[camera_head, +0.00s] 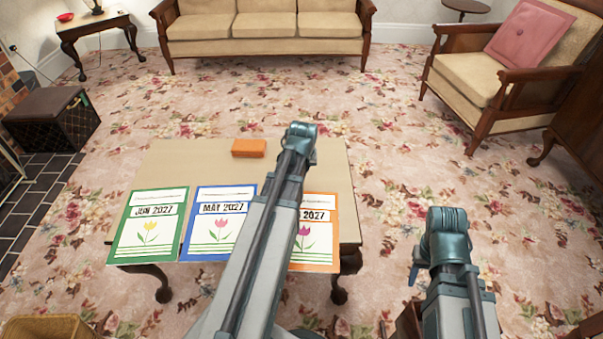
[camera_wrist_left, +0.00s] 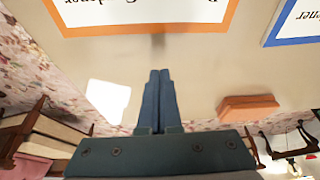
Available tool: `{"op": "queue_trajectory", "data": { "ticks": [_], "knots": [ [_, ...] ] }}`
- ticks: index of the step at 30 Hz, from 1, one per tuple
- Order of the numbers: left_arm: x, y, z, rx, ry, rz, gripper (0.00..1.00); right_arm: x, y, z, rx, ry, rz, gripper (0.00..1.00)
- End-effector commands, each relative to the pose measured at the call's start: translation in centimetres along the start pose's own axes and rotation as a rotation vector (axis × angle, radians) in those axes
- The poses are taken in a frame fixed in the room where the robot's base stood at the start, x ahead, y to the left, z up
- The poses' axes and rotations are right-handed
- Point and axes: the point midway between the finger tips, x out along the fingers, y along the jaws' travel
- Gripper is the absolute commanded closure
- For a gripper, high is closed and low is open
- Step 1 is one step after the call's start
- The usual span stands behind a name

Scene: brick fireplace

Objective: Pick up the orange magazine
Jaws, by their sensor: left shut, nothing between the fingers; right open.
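The orange magazine (camera_head: 322,257) lies flat at the table's near right. It has an orange border and a pink tulip, and my left arm hides its left part. In the left wrist view its orange-edged cover (camera_wrist_left: 150,12) shows upside down at the top. My left gripper (camera_wrist_left: 160,72) is shut and empty, over bare tabletop close to the magazine's edge, with its shadow falling near that edge. In the head view the left gripper is hidden behind its arm. My right gripper (camera_head: 415,272) shows only in part, low on the right, open and off the table.
A blue magazine (camera_head: 216,228) and a green magazine (camera_head: 147,228) lie left of the orange one on the low table (camera_head: 185,165). A small orange block (camera_head: 249,148) sits at the far side. A sofa (camera_head: 262,32), armchair (camera_head: 480,80) and dark box (camera_head: 52,120) surround open carpet.

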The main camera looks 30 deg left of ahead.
Motion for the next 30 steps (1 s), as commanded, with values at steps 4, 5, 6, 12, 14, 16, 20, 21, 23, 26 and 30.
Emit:
{"op": "queue_trajectory", "data": {
  "ticks": [4, 5, 6, 12, 14, 16, 20, 21, 23, 26, 30],
  "knots": [
    [-3.3, 0.0, -0.1, 0.000, 0.000, 0.000, 1.00, -3.2, 0.4, 0.2, 0.005, -0.002, 0.003, 0.50],
    [-3.8, 0.0, -0.1, 0.000, 0.000, 0.000, 1.00, -3.6, 0.4, 0.2, 0.005, -0.002, 0.002, 0.50],
    [-4.5, 0.0, -0.1, 0.000, 0.000, 0.000, 1.00, -4.2, 0.5, 0.3, 0.006, -0.002, 0.001, 0.50],
    [-6.8, 0.0, -0.1, 0.001, 0.000, 0.000, 1.00, -6.4, 0.6, 0.4, 0.007, -0.002, -0.004, 0.50],
    [-7.2, 0.0, -0.1, 0.001, 0.000, 0.000, 1.00, -6.7, 0.6, 0.4, 0.007, -0.002, -0.005, 0.50],
    [-7.3, 0.0, 0.0, 0.001, 0.000, 0.000, 1.00, -6.9, 0.6, 0.4, 0.007, -0.002, -0.005, 0.50],
    [-7.2, 0.1, 0.1, 0.004, -0.001, 0.000, 0.87, -6.8, 0.6, 0.4, 0.007, -0.002, -0.006, 0.50],
    [-7.3, 0.4, 0.3, 0.012, -0.004, 0.001, 0.80, -6.7, 0.6, 0.4, 0.007, -0.002, -0.006, 0.50],
    [-7.4, 1.4, 1.0, 0.037, -0.015, 0.005, 0.69, -6.7, 0.6, 0.4, 0.007, -0.002, -0.006, 0.50],
    [-8.0, 4.2, 3.3, 0.123, -0.049, 0.015, 0.69, -6.7, 0.6, 0.4, 0.007, -0.002, -0.006, 0.50],
    [-9.4, 9.5, 8.6, 0.310, -0.120, 0.030, 0.69, -6.7, 0.6, 0.4, 0.007, -0.002, -0.006, 0.50]
  ]
}}
